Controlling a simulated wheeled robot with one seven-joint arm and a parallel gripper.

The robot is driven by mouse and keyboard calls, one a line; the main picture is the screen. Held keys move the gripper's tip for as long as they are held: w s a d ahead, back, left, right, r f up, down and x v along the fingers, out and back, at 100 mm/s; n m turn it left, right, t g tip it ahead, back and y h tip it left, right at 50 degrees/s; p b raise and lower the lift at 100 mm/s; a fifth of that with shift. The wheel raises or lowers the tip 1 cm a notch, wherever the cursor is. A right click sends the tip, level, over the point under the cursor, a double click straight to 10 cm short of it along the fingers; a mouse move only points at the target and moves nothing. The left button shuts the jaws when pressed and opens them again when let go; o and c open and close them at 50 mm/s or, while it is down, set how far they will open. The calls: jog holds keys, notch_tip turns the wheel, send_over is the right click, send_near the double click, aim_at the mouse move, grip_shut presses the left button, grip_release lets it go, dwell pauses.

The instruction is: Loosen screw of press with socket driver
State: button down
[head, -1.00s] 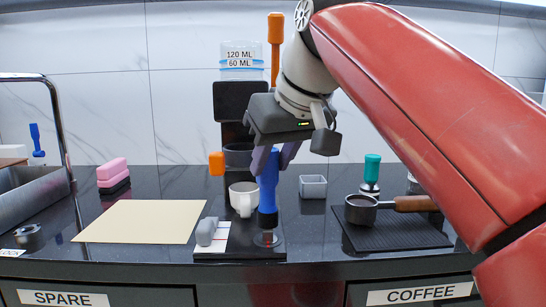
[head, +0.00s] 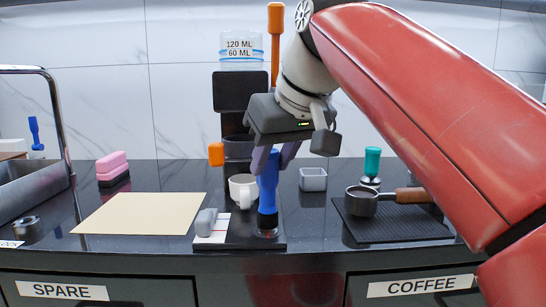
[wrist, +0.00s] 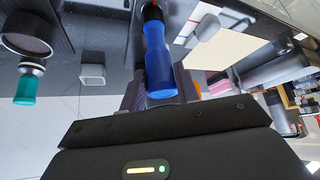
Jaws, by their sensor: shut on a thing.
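My gripper (head: 272,158) points down with its purple-grey fingers shut on the blue handle of the socket driver (head: 267,190). The driver stands about upright, its dark lower end over the round screw spot (head: 267,233) on the front right of the press's black base. I cannot tell whether the socket sits fully around the screw. The press (head: 240,95) stands behind, black with a clear water tank, an orange lever and an orange knob; my gripper partly hides it. The wrist view also shows the blue driver (wrist: 160,70) extending from the fingers.
A white cup (head: 241,190) stands close behind the driver. A grey block (head: 205,222) is left of it on the base. A grey box (head: 313,180), a teal-handled tamper (head: 371,165) and a portafilter (head: 362,203) on a dark mat are right. A cream sheet (head: 140,213) lies left.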

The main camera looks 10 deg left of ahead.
jog(key=shift+f+b, duration=0.3)
jog(key=shift+f, duration=0.05)
jog(key=c, duration=0.9)
grip_release()
jog(key=shift+c, duration=0.2)
jog(key=p+v, duration=0.2)
jog(key=v, duration=0.5)
jog(key=s+d+f+m+h, duration=0.1)
jog(key=s+d+f+m, duration=0.2)
jog(key=d+f, duration=0.4)
jog(key=s+d+f+m+h, duration=0.2)
jog(key=d+f, duration=0.5)
jog(key=f, duration=0.9)
jog(key=s+d+f+m+h, duration=0.1)
jog(key=s+d+f+m, duration=0.2)
jog(key=s+d+f, duration=0.2)
jog(key=d+f, duration=0.3)
jog(key=f, duration=0.4)
jog(key=shift+s+f+m+t+h, duration=0.25)
jog(key=shift+s+m+t+h, duration=0.15)
